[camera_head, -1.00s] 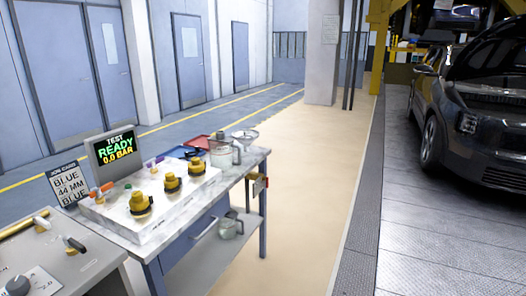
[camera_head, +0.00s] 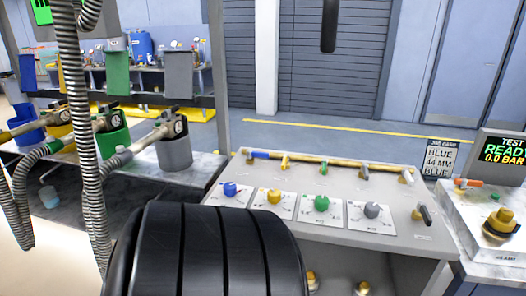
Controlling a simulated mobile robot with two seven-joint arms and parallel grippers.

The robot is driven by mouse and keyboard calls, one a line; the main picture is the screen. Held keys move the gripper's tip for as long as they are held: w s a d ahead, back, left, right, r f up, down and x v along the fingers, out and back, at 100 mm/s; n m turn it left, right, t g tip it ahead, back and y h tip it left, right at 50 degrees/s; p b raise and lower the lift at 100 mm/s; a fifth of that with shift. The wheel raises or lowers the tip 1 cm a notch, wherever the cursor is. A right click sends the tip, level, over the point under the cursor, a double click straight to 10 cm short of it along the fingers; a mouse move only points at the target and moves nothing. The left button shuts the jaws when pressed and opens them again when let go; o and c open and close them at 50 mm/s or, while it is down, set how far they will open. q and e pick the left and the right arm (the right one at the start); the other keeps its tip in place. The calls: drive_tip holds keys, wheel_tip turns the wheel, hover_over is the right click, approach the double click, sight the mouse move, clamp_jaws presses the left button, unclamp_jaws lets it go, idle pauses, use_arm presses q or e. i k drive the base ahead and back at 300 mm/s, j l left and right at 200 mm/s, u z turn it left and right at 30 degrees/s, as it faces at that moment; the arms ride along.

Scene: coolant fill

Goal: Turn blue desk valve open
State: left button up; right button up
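The grey desk (camera_head: 400,240) stands in the middle of the head view with its sloped top facing me. A brass pipe (camera_head: 310,159) runs along its back edge and carries several small coloured handles. The blue handle (camera_head: 259,154) is at the left end of that pipe and appears to lie roughly along it. A round blue knob (camera_head: 230,188) sits on a white dial plate at the left of the desk top. I cannot tell from the picture whether the blue valve is open or shut. Neither of my grippers is in view.
Yellow (camera_head: 274,196), green (camera_head: 322,203) and grey (camera_head: 371,210) knobs continue the row. A job card (camera_head: 439,157) reads BLUE, 44 MM, BLUE. The test screen (camera_head: 503,149) reads READY, 0.0 BAR. Ribbed hoses (camera_head: 84,130) and nozzles with buckets (camera_head: 175,149) stand at left.

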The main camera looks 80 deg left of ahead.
sight(250, 153)
drive_tip(key=u, duration=2.55)
drive_tip(key=i+j+z, duration=0.1)
drive_tip(key=i+z, duration=0.15)
drive_tip(key=i, duration=0.45)
